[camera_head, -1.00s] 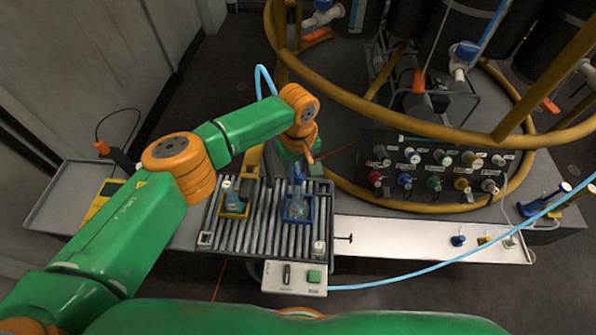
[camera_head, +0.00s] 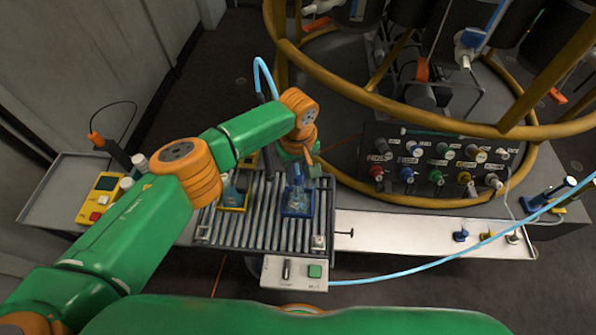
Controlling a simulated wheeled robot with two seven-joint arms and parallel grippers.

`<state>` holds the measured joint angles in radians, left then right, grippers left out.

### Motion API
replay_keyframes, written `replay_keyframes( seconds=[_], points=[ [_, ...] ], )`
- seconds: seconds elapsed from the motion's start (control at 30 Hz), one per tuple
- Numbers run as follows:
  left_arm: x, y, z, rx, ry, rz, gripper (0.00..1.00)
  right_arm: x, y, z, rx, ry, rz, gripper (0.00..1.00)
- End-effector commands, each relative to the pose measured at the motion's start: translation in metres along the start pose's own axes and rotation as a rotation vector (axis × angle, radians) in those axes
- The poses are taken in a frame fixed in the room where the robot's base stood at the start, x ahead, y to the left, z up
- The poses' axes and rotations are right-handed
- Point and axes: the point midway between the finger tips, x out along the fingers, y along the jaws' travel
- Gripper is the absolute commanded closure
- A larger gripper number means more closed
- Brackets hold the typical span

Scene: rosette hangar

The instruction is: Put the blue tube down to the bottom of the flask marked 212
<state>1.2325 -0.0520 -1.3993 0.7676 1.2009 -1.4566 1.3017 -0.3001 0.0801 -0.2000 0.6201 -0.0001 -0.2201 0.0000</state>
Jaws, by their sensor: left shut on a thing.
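My left gripper (camera_head: 298,170) reaches down over the flask in the blue holder (camera_head: 298,213). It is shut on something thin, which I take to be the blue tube. The light blue tube (camera_head: 262,66) arcs up behind my arm and is lost behind it. The flask in the blue holder (camera_head: 295,199) is clear glass and partly hidden below the gripper. A second flask (camera_head: 230,194) stands to its left in a yellow holder (camera_head: 235,209). I cannot read a number on either flask. I cannot tell how deep the tube's end is. My right gripper is not in view.
Both holders stand on a roller bed (camera_head: 262,225) with a switch box (camera_head: 294,273) at its front. A yellow device (camera_head: 101,197) is at the left. A valve panel (camera_head: 430,165) and a yellow ring frame (camera_head: 420,125) stand at the right. A white tray (camera_head: 400,238) is fairly clear.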

Motion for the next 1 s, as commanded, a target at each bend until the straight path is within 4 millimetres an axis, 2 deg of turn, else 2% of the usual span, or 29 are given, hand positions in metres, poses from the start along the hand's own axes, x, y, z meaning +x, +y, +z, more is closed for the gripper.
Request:
replay_keyframes(
  seconds=[0.77,0.8,0.9,1.0],
  points=[
    [0.008,0.0003,0.0003,0.001,-0.001,0.0,1.0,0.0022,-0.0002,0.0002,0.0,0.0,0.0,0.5],
    [0.008,0.0003,0.0003,0.001,-0.001,0.0,0.63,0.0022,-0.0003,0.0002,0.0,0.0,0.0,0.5],
    [0.008,0.0003,0.0003,0.001,-0.001,0.0,0.36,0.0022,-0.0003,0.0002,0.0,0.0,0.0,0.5],
    [0.008,0.0003,0.0002,0.001,-0.001,0.0,0.33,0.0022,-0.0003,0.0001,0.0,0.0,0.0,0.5]
  ],
)
